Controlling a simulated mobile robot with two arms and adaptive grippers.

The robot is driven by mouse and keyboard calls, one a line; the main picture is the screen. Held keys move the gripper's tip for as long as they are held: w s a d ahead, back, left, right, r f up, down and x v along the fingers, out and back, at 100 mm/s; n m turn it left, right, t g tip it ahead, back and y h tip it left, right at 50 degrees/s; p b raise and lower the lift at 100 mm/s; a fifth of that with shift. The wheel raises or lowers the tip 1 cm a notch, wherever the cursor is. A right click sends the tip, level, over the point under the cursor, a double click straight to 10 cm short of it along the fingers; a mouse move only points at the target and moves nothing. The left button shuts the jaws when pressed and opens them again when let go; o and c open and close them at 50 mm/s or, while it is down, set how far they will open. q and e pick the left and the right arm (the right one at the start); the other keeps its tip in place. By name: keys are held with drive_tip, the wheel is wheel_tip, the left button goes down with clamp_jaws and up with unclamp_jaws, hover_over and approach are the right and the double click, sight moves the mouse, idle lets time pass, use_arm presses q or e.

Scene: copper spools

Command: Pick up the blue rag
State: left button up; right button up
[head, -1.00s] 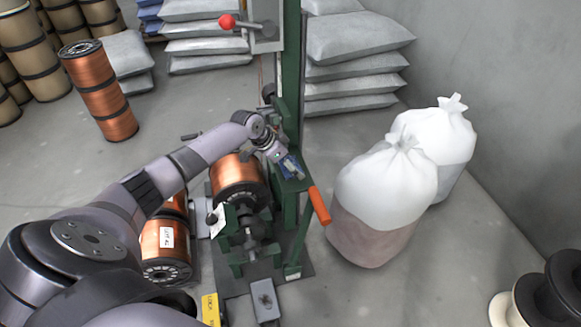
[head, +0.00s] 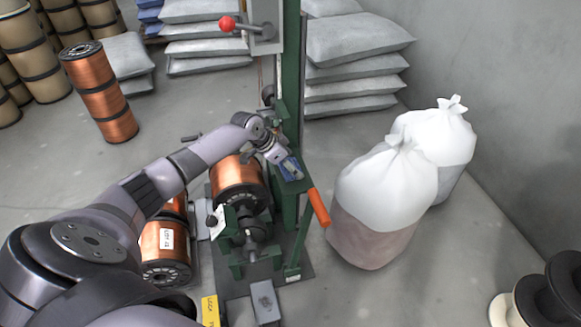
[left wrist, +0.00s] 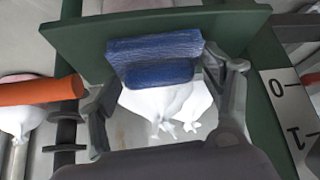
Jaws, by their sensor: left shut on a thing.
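The blue rag (head: 292,169) is at the small green shelf (head: 296,186) on the green machine post. In the left wrist view the folded rag (left wrist: 153,62) lies across the green plate (left wrist: 80,38), between the two fingers. My left gripper (head: 283,160) reaches in from the left over the machine and is shut on the rag. Its fingers (left wrist: 165,95) show on both sides of the rag in the wrist view. I cannot tell whether the rag is clear of the shelf. My right gripper is not in view.
An orange handle (head: 319,206) sticks out beside the shelf. A copper spool (head: 237,178) is mounted in the machine below my arm. White-topped bags (head: 388,190) stand close on the right. Grey sacks (head: 350,45) are stacked behind.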

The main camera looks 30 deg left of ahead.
use_arm(q)
drive_tip(key=shift+r, duration=0.25)
drive_tip(key=s+a+p, duration=0.1)
drive_tip(key=s+a, duration=0.3)
drive_tip(key=s, duration=0.4)
drive_tip(key=s+a+p, duration=0.1)
drive_tip(key=s+a, duration=0.3)
drive_tip(key=s, duration=0.3)
drive_tip(key=shift+s+a+p, duration=0.35)
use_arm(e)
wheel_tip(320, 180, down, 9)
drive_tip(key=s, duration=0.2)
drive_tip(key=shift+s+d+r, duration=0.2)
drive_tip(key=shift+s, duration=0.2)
